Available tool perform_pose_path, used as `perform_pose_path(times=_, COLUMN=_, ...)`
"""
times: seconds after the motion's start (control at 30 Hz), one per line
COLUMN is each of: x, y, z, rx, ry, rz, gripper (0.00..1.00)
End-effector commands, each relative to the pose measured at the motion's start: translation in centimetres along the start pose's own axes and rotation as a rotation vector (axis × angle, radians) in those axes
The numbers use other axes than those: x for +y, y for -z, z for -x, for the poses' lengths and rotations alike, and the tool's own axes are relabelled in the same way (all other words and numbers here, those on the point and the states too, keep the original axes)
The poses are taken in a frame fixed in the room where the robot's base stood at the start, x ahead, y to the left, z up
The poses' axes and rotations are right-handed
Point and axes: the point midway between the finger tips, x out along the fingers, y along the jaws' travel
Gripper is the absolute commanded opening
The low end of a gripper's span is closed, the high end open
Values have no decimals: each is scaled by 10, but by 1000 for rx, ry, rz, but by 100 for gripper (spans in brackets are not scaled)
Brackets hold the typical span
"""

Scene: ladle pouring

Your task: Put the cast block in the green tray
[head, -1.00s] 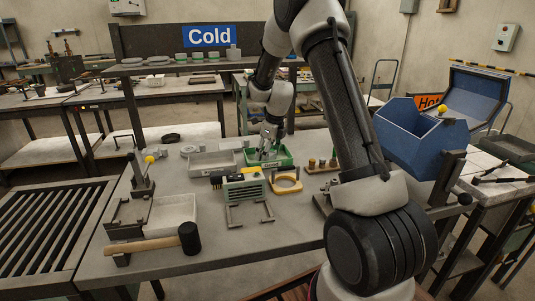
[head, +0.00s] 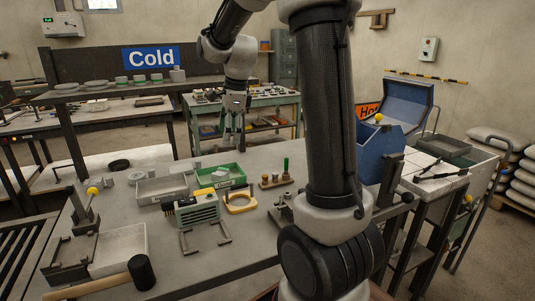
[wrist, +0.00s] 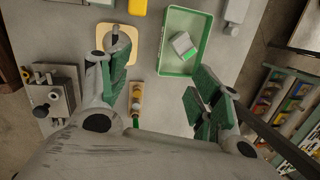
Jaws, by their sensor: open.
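The green tray (head: 232,182) stands on the grey table. The cast block, a small grey block with a green end, lies inside it; it shows in the wrist view (wrist: 181,43), tilted to the tray's sides, and small in the head view (head: 221,173). The tray's rim (wrist: 160,45) is whole around it in the wrist view. My gripper (head: 233,138) is raised above the table, over and slightly behind the tray in the head picture. In the wrist view its green-padded fingers (wrist: 158,85) are wide apart, with nothing between them, and clear of the block.
A grey tray (head: 161,190) stands left of the green one. A green-grey box (head: 197,210), a yellow ring fixture (head: 240,202) and a wooden stand with small pegs (head: 276,181) stand near it. A mallet (head: 110,280) lies at the front left. A blue bin (head: 375,155) is on the right.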

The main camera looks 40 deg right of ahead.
Motion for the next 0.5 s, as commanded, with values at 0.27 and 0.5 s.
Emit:
perform_pose_path(times=0.27, x=150, y=27, z=85, rx=67, ry=85, rz=1066, gripper=64)
perform_pose_path(times=0.5, x=238, y=55, z=89, rx=154, ry=99, rz=1728, gripper=64)
